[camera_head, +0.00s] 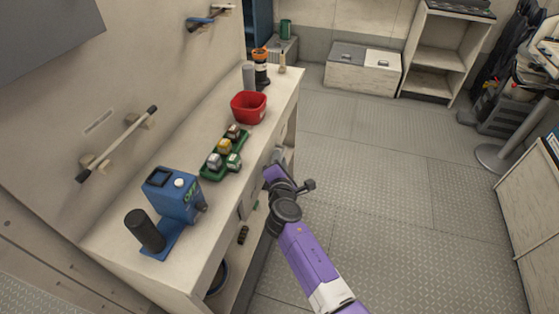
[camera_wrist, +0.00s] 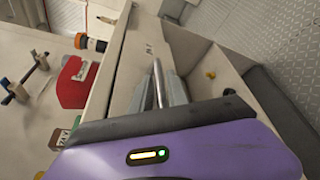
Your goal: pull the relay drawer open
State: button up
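The workbench (camera_head: 205,215) runs along the left wall, with a pale drawer front (camera_wrist: 128,72) below its top edge. A small dark label shows on that front in the wrist view. A slim bright bar handle (camera_wrist: 158,88) stands there, and the grey fingers of my gripper (camera_wrist: 159,84) lie close along both sides of it, apparently shut on it. In the head view my gripper (camera_head: 277,160) is at the bench's front side, with the contact mostly hidden by my wrist. I see no clear gap at the drawer front.
On the bench stand a blue device (camera_head: 172,195), a black cylinder (camera_head: 146,232), a green tray (camera_head: 212,172) of small blocks, a red bin (camera_head: 248,108) and an orange-black container (camera_head: 261,70). A recess with a yellow piece (camera_wrist: 210,73) lies beside the fingers. The floor (camera_head: 385,190) is clear.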

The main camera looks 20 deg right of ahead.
grip_shut()
dwell(1.3)
